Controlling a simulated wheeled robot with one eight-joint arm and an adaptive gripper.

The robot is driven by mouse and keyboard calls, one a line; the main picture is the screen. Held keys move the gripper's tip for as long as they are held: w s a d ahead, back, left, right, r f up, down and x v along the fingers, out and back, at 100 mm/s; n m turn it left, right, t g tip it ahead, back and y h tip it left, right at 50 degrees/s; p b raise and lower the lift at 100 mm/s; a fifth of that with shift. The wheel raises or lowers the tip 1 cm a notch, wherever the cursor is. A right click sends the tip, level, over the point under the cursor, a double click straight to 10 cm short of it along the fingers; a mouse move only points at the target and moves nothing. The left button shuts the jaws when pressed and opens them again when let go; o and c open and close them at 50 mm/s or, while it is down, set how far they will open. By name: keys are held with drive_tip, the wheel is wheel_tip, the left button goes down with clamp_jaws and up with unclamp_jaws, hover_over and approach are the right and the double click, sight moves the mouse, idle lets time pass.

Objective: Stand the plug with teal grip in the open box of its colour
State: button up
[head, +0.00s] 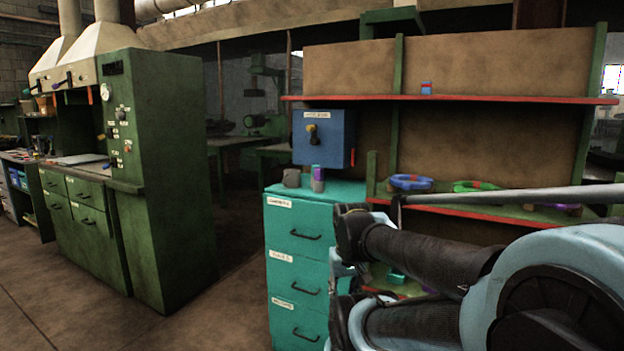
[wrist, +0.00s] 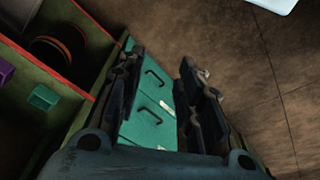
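My gripper (wrist: 161,60) is open in the wrist view, with nothing between its two dark fingers. It points down past the front of the teal drawer cabinet (wrist: 143,126). A small teal block-like thing (wrist: 43,97) lies in a shelf bay to the left of the fingers, apart from them. A teal thing also shows low on the shelf in the head view (head: 396,276), partly hidden by my arm. I cannot tell whether either is the plug or the open box. In the head view my arm hides much of the lower shelves.
A grey cup (head: 292,178) and a purple-and-grey cylinder (head: 318,179) stand on the teal cabinet (head: 292,250). A blue box (head: 324,137) is above them. Blue (head: 410,182) and green (head: 476,186) rings lie on the red-edged shelf. Open floor lies left of the cabinet.

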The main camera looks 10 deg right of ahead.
drive_tip(key=shift+w+d, duration=0.15)
drive_tip(key=shift+w, duration=0.3)
drive_tip(key=o, duration=0.4)
drive_tip(key=shift+s+r, duration=0.1)
drive_tip(key=shift+r, duration=0.05)
drive_tip(key=shift+o, duration=0.2)
drive_tip(key=w+r+t+y, duration=0.1)
drive_tip(key=w+r+t, duration=0.2)
drive_tip(key=w+r, duration=1.4)
drive_tip(key=shift+w+a+r+n, duration=0.25)
drive_tip(key=shift+w+n, duration=0.15)
drive_tip(key=shift+w, duration=0.15)
drive_tip(key=t, duration=0.4)
approach(317, 165)
drive_tip(key=v, duration=0.5)
drive_tip(key=shift+n, duration=0.4)
drive_tip(key=x, duration=1.1)
drive_tip(key=shift+w+r, duration=0.1)
drive_tip(key=shift+w, duration=0.25)
drive_tip(key=shift+x, duration=2.95)
